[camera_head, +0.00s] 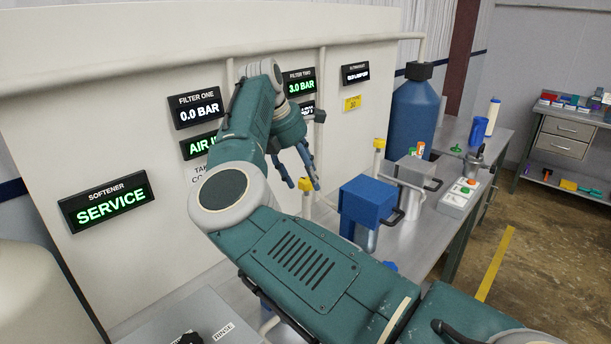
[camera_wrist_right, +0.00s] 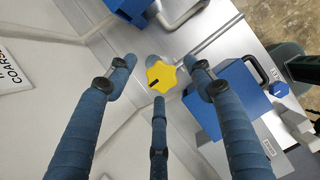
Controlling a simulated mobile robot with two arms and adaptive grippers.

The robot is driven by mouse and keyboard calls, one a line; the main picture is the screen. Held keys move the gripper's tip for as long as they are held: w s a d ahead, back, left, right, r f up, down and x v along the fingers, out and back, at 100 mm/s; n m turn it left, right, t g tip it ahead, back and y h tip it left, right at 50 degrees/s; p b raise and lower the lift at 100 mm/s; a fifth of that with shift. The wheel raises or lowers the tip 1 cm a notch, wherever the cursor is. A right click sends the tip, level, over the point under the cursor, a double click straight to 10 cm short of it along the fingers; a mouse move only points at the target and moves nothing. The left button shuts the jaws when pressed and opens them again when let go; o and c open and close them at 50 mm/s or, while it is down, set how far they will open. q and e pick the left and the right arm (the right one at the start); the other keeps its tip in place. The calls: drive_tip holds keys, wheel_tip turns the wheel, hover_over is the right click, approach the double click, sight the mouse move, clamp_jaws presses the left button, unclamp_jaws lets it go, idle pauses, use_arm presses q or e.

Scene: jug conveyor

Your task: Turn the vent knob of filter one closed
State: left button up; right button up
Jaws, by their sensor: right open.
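A yellow lobed vent knob (camera_head: 306,200) stands on a stem just left of the blue filter head. In the right wrist view, the knob (camera_wrist_right: 164,75) shows from above with a short black mark on it. My right gripper (camera_head: 308,184) is open and points down over this knob. Its three blue fingers are spread around the knob in the wrist view, with no clear contact. The filter one display (camera_head: 198,108) reads 0.0 BAR; a green readout (camera_head: 199,146) below it is partly hidden by my arm. My left gripper is not in view.
The blue filter head (camera_head: 368,200) is close to the right of the gripper. Another yellow knob (camera_head: 379,143) stands beside a grey filter head (camera_head: 412,171) farther back. A blue jug (camera_head: 412,115) stands behind. The wall panel (camera_head: 120,190) is close on the left.

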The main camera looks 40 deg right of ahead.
drive_tip(key=v, duration=1.1)
drive_tip(key=shift+s+r, duration=0.2)
drive_tip(key=shift+r, duration=0.15)
drive_tip(key=shift+f, duration=0.15)
